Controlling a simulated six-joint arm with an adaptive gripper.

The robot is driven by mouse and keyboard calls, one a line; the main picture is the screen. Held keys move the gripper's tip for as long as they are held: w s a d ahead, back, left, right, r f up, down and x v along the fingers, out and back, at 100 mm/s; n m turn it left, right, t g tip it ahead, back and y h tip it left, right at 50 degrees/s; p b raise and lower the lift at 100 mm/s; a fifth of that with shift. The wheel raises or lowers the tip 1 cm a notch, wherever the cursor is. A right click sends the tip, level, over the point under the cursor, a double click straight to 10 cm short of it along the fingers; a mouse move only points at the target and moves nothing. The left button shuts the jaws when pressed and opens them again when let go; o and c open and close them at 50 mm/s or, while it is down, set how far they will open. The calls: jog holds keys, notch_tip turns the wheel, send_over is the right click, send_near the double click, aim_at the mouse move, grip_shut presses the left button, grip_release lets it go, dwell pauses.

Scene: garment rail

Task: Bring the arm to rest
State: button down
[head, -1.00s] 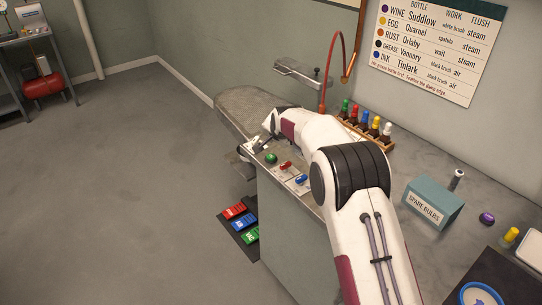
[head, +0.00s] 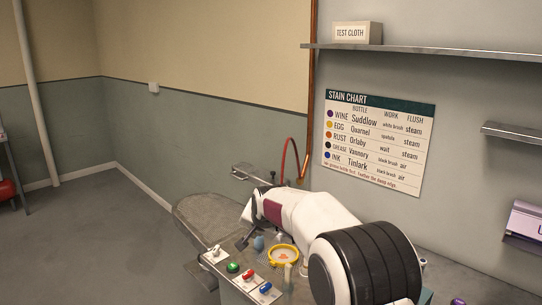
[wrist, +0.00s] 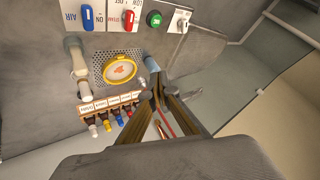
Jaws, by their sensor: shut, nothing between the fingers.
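My arm reaches in from the lower right of the head view, over the grey spotting board (head: 205,215). My gripper (head: 242,243) shows there as a small dark shape at the arm's end. In the wrist view my gripper (wrist: 158,100) has its fingertips together with nothing between them. It is above the board, beside a blue-grey object (wrist: 152,65) and near a yellow ring (wrist: 120,70) around a stained patch. Whether the fingertips touch the blue-grey object cannot be told.
Switches line the near edge: a green button (head: 233,267), a red lever (head: 248,275) and a blue lever (head: 265,288). A bottle rack (wrist: 108,105) shows in the wrist view. A red hose (head: 284,160) and a shelf (head: 430,55) are behind. Open floor lies left.

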jog(key=s+d+r+n, duration=0.1)
jog(key=s+d+r, duration=0.35)
jog(key=s, duration=0.35)
jog(key=s+d+r+g+h, duration=0.1)
jog(key=s+d+r, duration=0.2)
jog(key=s+d, duration=0.3)
jog(key=s+d+r+n, duration=0.1)
jog(key=s+d+r, duration=0.3)
jog(key=s, duration=0.5)
jog(key=s+d+f, duration=0.2)
jog(key=s, duration=0.7)
jog(key=s+d+f+n+g+h, duration=0.1)
jog(key=s+d+f, duration=0.1)
jog(key=s, duration=0.8)
jog(key=s+d+f+n, duration=0.1)
jog(key=s+d+f, duration=0.1)
jog(key=s, duration=0.7)
jog(key=shift+s+d+f+g+h, duration=0.3)
jog(key=shift+s+d, duration=0.1)
jog(key=shift+d, duration=0.4)
